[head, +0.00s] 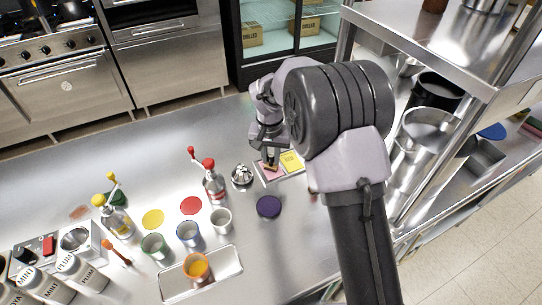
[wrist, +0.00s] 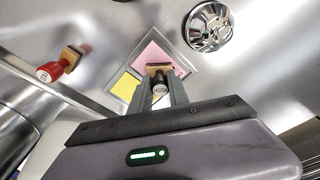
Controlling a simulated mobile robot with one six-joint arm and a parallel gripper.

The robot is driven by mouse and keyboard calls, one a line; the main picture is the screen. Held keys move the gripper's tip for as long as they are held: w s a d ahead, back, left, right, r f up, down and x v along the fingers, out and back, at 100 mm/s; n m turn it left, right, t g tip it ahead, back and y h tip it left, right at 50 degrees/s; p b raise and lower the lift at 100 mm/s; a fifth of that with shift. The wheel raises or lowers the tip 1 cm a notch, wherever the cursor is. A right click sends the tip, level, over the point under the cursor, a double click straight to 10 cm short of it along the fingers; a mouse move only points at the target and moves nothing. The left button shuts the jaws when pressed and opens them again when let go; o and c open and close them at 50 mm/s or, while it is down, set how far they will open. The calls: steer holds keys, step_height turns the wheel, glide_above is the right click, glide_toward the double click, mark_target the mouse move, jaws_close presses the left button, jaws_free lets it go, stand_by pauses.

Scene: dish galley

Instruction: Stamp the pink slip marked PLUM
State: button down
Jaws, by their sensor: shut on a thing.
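My gripper (wrist: 160,92) is shut on a stamp with a dark handle and a wooden block (wrist: 158,69). The stamp points down over the pink slip (wrist: 152,50), which lies in a shallow metal tray (head: 263,181). The block covers part of the slip's near edge; I cannot tell whether it touches. In the head view the pink slip (head: 272,172) shows below my gripper (head: 270,160). No word on the pink slip is readable.
A silver bell-like thing (head: 242,176) stands close left of the tray. A dark purple disc (head: 268,207) lies in front. Red-topped (head: 213,186) and yellow-topped (head: 116,220) dispensers, cups and labelled jars fill the left counter. Metal shelving (head: 400,160) stands at right.

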step_height(320, 180, up, 7)
steer(key=p, duration=0.5)
steer(key=shift+f, duration=0.1)
stand_by(0.3)
